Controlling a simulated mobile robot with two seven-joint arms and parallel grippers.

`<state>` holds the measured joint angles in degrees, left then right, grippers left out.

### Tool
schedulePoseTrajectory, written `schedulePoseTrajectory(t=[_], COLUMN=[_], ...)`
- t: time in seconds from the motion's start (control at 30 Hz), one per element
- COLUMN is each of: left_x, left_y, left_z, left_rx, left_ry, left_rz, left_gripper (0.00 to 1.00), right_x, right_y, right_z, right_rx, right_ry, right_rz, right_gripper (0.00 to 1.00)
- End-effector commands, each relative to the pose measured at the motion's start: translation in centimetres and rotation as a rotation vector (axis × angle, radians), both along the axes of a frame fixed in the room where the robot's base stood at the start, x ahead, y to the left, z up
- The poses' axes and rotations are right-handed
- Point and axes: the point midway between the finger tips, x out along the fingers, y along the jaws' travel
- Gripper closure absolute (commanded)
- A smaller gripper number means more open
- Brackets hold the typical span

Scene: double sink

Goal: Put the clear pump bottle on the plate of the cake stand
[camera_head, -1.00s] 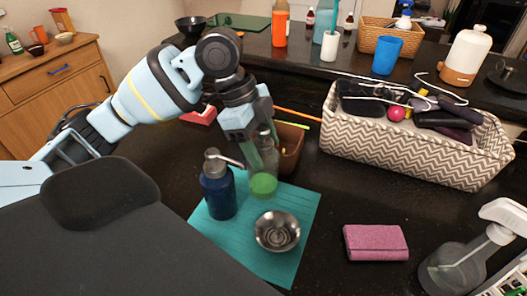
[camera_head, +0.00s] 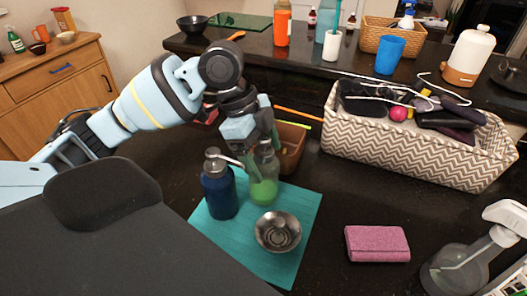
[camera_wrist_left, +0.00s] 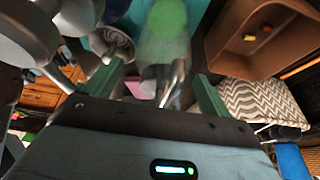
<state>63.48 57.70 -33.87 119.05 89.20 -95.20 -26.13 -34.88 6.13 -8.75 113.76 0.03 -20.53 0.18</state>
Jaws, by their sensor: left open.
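The clear pump bottle (camera_head: 264,189), with green liquid in it, is upright at the back of the teal mat. My left gripper (camera_head: 253,152) is at its top, open, with its fingers partly covering the pump and neck. In the left wrist view the bottle (camera_wrist_left: 166,38) is between the two spread green fingers (camera_wrist_left: 157,92), with its metal pump head toward the palm. My right gripper is out of view.
A dark blue pump bottle (camera_head: 218,189) stands close left of the clear bottle. A brown caddy (camera_head: 292,145) is just behind. Dark counter is bare between mat and sponge.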

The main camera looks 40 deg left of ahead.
Motion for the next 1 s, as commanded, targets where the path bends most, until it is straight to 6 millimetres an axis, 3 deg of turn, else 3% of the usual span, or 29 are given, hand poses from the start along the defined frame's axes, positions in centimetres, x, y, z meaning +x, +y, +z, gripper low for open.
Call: schedulePoseTrajectory(t=[0.17,0.63,0.8,1.0], left_x=[0.0,-0.8,-1.0,-1.0], left_y=[0.4,3.7,4.3,4.5], left_z=[1.4,9.6,11.0,11.3], left_rx=[0.0,-0.001,-0.001,-0.001], left_ry=[-0.004,-0.004,-0.001,0.001], left_rz=[0.002,0.002,0.0,0.0], left_gripper=[0.17,0.17,0.17,0.17], right_x=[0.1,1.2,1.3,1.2], right_y=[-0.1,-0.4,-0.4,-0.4], right_z=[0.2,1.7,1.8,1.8], right_rx=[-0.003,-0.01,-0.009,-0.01], right_ry=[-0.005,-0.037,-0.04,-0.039], right_rz=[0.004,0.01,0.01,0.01], right_gripper=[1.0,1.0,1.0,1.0])
